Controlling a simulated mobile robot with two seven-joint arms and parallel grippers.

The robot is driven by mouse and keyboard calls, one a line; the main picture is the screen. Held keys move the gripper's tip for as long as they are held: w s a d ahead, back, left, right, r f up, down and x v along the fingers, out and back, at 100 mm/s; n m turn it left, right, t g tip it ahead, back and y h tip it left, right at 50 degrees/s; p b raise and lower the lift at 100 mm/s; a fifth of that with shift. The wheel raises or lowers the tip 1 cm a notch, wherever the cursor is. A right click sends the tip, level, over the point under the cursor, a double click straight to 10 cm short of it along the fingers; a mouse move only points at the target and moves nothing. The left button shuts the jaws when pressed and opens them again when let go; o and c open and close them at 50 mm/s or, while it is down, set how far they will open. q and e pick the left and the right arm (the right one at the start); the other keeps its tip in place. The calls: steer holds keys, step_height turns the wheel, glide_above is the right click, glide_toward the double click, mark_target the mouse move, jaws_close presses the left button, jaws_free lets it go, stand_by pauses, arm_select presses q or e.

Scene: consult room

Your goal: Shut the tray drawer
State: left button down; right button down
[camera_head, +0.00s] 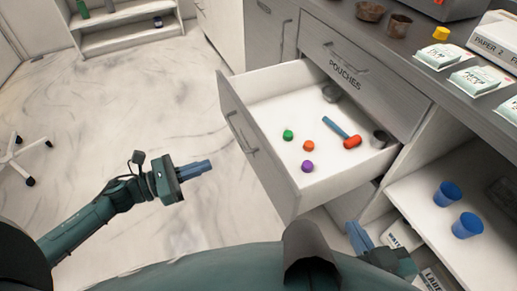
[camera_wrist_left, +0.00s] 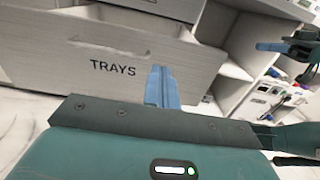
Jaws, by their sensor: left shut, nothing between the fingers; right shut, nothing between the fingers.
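The tray drawer (camera_head: 262,160) is pulled well out of the grey cabinet, with its front facing left in the head view. Its front shows the word TRAYS in the left wrist view (camera_wrist_left: 60,60). A bar handle (camera_head: 241,133) is on that front. My left gripper (camera_head: 208,166) is shut and empty, to the left of the drawer front and apart from it in the head view; its blue fingers point toward the drawer. My right gripper (camera_head: 355,232) is shut and empty, beside the drawer's near side by the open shelves. It also shows in the left wrist view (camera_wrist_left: 268,46).
The POUCHES drawer (camera_head: 360,75) above is shut. Blue cups (camera_head: 467,225) stand on the right shelf. The marble floor at left is clear around a wheeled base (camera_head: 22,160).

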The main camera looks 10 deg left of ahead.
mark_target(262, 145)
arm_select(q)
steer(key=x, duration=1.3)
steer(key=shift+w+d, duration=0.15)
arm_select(e)
steer(key=shift+r, duration=0.25)
